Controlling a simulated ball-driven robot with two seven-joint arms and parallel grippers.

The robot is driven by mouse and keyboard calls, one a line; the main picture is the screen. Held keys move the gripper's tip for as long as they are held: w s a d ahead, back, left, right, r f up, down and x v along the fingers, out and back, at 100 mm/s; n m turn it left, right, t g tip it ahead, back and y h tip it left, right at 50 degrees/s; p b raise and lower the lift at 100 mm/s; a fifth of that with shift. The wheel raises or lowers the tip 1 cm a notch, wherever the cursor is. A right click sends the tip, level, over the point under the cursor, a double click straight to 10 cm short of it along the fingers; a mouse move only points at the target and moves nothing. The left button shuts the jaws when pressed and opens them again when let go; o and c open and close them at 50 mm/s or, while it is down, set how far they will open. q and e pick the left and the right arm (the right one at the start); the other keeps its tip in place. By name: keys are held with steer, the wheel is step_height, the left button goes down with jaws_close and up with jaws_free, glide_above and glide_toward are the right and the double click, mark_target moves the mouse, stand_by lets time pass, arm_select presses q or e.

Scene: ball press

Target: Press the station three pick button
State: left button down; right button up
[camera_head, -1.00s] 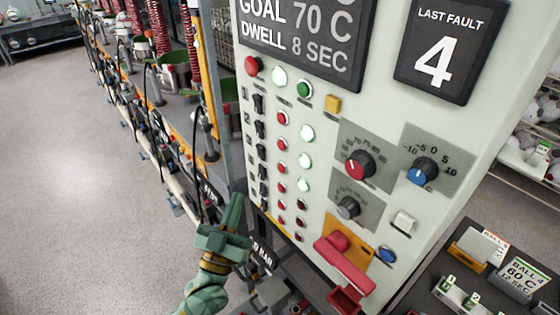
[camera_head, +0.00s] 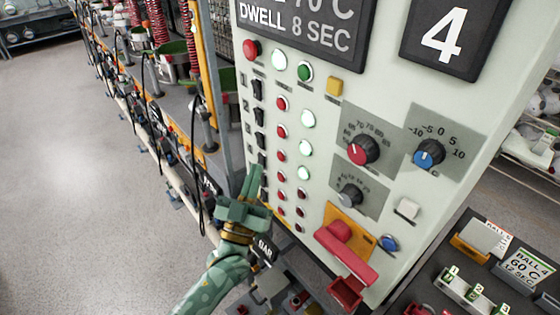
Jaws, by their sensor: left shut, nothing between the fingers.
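The pale control panel (camera_head: 400,105) fills the centre and right of the view. The row that seems to be third has a black rocker switch (camera_head: 260,140), a red round piece (camera_head: 280,155) and a lit white round one (camera_head: 303,172). No label reading "pick" is legible. My left gripper (camera_head: 255,171) is shut and empty, fingers pointing up, in front of the panel's lower left edge. It hides the lowest switches; contact cannot be told. My right gripper is not in view.
A red lever (camera_head: 345,258) on a yellow plate juts from the lower panel. Knobs with red (camera_head: 358,152) and blue (camera_head: 428,153) caps sit to the right. A yellow post (camera_head: 208,70) and a rack of machines stand left. Open grey floor (camera_head: 80,180) lies farther left.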

mark_target(281, 157)
arm_select(q)
steer(key=shift+w+d+b, duration=0.5)
steer(key=shift+w+d, duration=0.65)
steer(key=shift+d, duration=0.05)
steer(key=shift+w, duration=0.1)
stand_by(1.2)
steer(key=shift+w+d, duration=0.2)
steer(key=shift+d, duration=0.1)
steer(key=shift+w+d+b, duration=0.2)
steer(key=shift+w+b, duration=0.05)
steer(key=shift+b, duration=0.1)
stand_by(0.6)
stand_by(0.3)
steer(key=shift+s+a+p, duration=0.5)
steer(key=shift+s+a, duration=0.05)
steer(key=shift+s, duration=0.05)
